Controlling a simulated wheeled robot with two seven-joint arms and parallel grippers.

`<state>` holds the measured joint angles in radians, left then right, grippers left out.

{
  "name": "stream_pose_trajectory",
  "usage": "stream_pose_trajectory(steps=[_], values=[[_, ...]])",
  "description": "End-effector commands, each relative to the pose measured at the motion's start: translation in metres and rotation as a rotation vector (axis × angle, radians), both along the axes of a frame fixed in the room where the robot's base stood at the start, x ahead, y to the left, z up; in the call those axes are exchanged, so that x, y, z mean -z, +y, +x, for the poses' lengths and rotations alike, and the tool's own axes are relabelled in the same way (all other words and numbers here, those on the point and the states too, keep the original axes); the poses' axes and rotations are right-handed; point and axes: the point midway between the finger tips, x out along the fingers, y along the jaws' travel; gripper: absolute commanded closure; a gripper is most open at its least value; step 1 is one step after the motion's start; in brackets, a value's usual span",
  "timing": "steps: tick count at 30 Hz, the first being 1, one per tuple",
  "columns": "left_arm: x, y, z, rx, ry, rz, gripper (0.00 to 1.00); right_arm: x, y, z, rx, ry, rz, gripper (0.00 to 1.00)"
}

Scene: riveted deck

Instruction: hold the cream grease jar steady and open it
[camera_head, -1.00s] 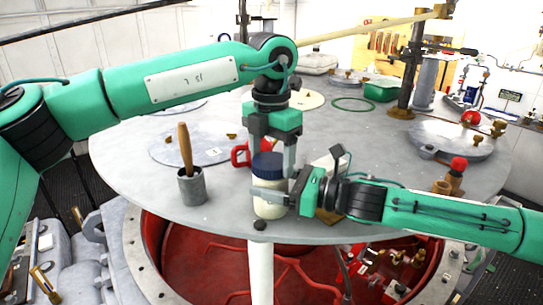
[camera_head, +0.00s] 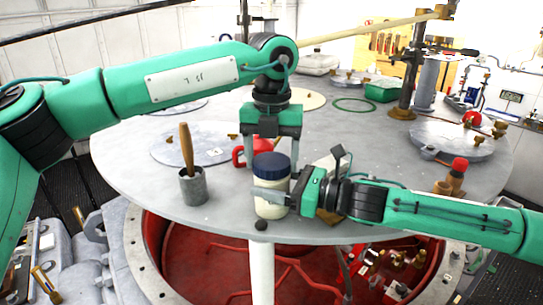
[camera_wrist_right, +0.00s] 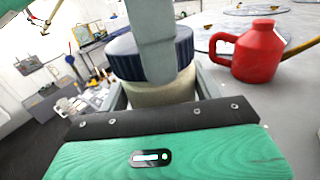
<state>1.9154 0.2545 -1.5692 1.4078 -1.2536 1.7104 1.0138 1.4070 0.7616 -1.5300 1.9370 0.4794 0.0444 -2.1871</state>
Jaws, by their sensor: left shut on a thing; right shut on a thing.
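The cream grease jar (camera_head: 270,208) stands upright near the front edge of the round grey deck, with its dark blue lid (camera_head: 271,166) on top. My right gripper (camera_head: 271,197) comes in from the right and is shut around the jar's body. My left gripper (camera_head: 271,160) points down from above, shut on the lid with a finger at each side. In the right wrist view, the ribbed lid (camera_wrist_right: 122,58) sits above the cream body (camera_wrist_right: 160,92), and a left-gripper finger covers part of both.
A red can (camera_head: 242,152) stands just behind the jar, left of it. A grey pot (camera_head: 193,187) with a wooden-handled tool stands further left. A small dark knob (camera_head: 261,225) lies at the deck edge. A brown-and-white thing is partly hidden behind my right gripper.

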Motion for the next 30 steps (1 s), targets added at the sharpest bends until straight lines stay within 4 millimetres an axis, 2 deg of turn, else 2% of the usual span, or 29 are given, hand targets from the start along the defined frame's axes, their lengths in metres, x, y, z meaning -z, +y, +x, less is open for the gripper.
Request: stream_pose_trajectory(steps=[1, 21, 30], values=[[0.001, 0.000, 0.000, 0.001, 0.000, 0.000, 0.59, 0.007, 0.000, 0.000, 0.001, 0.009, -0.006, 0.98], [-0.019, 0.000, 0.000, 0.002, 0.000, 0.000, 0.59, 0.007, 0.000, -0.001, 0.000, 0.008, -0.007, 0.98], [-0.021, 0.000, 0.000, 0.002, 0.000, 0.000, 0.59, 0.007, 0.000, -0.001, 0.000, 0.008, -0.007, 0.98]])
